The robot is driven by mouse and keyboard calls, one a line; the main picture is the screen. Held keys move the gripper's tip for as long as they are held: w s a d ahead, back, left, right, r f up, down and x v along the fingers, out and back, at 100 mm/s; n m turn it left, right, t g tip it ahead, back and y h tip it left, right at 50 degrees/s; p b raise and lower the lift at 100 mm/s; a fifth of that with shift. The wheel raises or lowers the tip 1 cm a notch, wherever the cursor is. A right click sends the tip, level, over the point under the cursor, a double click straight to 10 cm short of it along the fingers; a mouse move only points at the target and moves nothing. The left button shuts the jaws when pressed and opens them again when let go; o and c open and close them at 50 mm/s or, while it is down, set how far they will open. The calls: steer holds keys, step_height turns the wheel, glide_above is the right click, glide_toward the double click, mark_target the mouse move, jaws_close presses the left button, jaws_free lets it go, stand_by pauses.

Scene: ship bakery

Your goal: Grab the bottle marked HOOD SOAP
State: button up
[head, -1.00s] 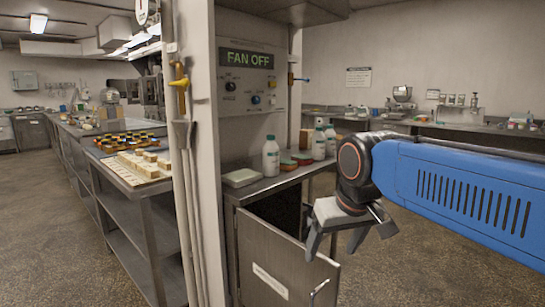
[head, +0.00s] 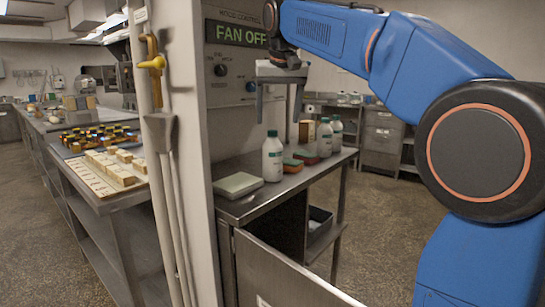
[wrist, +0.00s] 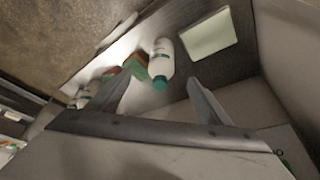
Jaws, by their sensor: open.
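A white bottle with a green cap (head: 272,160) stands upright at the front of the steel counter (head: 262,204). It also shows in the wrist view (wrist: 161,60), between the line of my fingers. Two similar white bottles (head: 324,140) (head: 337,134) stand farther back on the counter. The labels are too small to read, so I cannot tell which is HOOD SOAP. My gripper (head: 279,120) is open and empty, pointing down, and appears above the front bottle, apart from it. In the wrist view my fingers (wrist: 158,83) are spread with nothing between them.
Sponges (head: 292,166) lie just right of the front bottle. A pale flat pad (head: 238,184) lies left of it. A wall panel reading FAN OFF (head: 236,34) is behind. An open cabinet door (head: 285,275) juts out below the counter. A pole with a yellow handle (head: 152,64) stands left.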

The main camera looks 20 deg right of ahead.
mark_target(275, 142)
steer(key=x, duration=0.6)
steer(key=w+x, duration=0.1)
steer(key=x, duration=0.5)
steer(key=shift+r, duration=0.2)
steer(key=shift+x, duration=2.75)
steer(key=shift+s+a, duration=0.15)
steer(key=shift+c, duration=0.6)
steer(key=c, duration=1.6)
